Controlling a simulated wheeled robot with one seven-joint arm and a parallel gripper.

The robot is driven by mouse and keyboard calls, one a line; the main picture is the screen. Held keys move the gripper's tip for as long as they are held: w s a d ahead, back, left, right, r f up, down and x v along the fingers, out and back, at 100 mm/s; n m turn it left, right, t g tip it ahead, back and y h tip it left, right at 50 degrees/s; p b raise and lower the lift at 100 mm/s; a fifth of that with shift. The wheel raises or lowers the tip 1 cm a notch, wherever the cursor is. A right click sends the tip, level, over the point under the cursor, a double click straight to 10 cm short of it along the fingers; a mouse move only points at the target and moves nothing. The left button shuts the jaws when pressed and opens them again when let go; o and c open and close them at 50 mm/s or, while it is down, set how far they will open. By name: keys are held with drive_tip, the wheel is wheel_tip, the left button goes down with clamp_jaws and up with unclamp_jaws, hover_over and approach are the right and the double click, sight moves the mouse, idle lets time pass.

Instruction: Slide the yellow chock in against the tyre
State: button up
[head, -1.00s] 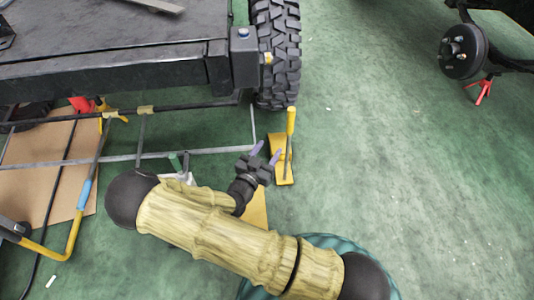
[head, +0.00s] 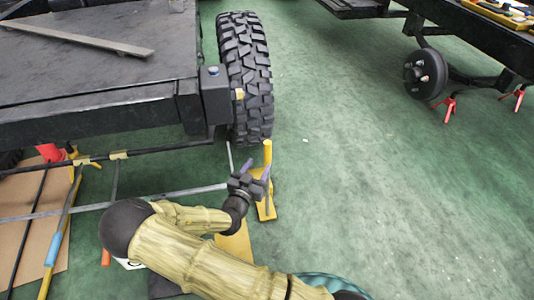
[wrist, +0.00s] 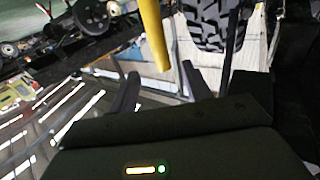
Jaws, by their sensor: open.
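The yellow chock (head: 265,208) lies on the green floor in front of the tyre, with a gap between them. Its upright yellow handle (head: 267,152) rises from it. The black knobbly tyre (head: 246,75) is on the trailer's right side. My gripper (head: 256,169) is open just left of the handle in the head view, and its fingers partly cover the lower handle. In the wrist view the handle (wrist: 154,35) points down towards the space between the open fingers; I cannot see contact. The tyre (wrist: 215,20) shows behind it.
The black trailer bed (head: 90,80) is at upper left. A grey rail (head: 170,195) runs along the floor left of the chock. A cardboard sheet (head: 35,225) lies at left. Red stands (head: 450,108) are far right. The floor right of the chock is clear.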

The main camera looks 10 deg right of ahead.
sight(266, 153)
drive_tip(key=b+x, duration=0.3)
drive_tip(key=x, duration=0.5)
drive_tip(key=shift+f, duration=0.15)
drive_tip(key=shift+w+d, duration=0.4)
drive_tip(key=shift+w, duration=0.15)
clamp_jaws()
drive_tip(key=shift+w, duration=0.15)
